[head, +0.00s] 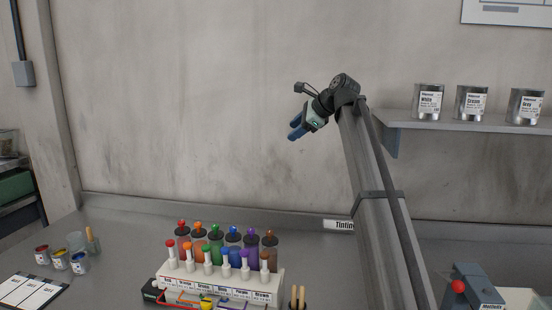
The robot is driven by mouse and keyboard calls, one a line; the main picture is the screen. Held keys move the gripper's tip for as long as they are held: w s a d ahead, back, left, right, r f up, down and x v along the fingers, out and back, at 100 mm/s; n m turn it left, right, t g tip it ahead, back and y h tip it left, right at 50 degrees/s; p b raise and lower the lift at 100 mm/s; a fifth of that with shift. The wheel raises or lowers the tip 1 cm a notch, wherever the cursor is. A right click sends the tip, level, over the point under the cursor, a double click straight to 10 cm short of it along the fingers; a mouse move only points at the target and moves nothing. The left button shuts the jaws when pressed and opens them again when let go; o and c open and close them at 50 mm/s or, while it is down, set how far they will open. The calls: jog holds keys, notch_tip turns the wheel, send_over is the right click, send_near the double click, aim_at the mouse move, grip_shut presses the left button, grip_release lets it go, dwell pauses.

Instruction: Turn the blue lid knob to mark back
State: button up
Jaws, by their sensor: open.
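A blue knob (234,229) tops the dark lid of a jar of blue tint (234,241) in the back row of the tint rack. It stands between a green-knobbed jar (215,234) and a purple-knobbed jar (252,236). A blue-topped white piece (225,254) stands in the row in front of it. Any marks around the blue knob are too small to make out, so its turn cannot be told. My gripper (294,131) is open and empty, with blue fingers, high above the bench and apart from the jars.
The white rack (225,286) holds several coloured jars close together. Three small paint pots (60,260) and a clear cup (76,241) stand at left. Wooden sticks (297,296) stand right of the rack. A shelf (460,121) with three cans is at right. Left-back bench is clear.

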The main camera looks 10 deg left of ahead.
jog(key=s+a+n+g, duration=0.1)
jog(key=s+a, duration=0.2)
jog(key=a, duration=0.3)
jog(key=s+a+n, duration=0.1)
jog(key=s+a, duration=0.2)
jog(key=a, duration=0.2)
jog(key=g, duration=0.2)
send_over(233, 227)
jog(key=w, duration=0.2)
notch_tip(233, 227, down, 7)
jog(key=s+d+f+m+h, duration=0.4)
jog(key=d+f+m, duration=0.1)
jog(key=m, duration=0.3)
jog(key=shift+g, duration=0.4)
jog(key=x, duration=1.3)
jog(key=shift+d+f, duration=0.25)
jog(key=shift+f, duration=0.2)
grip_shut()
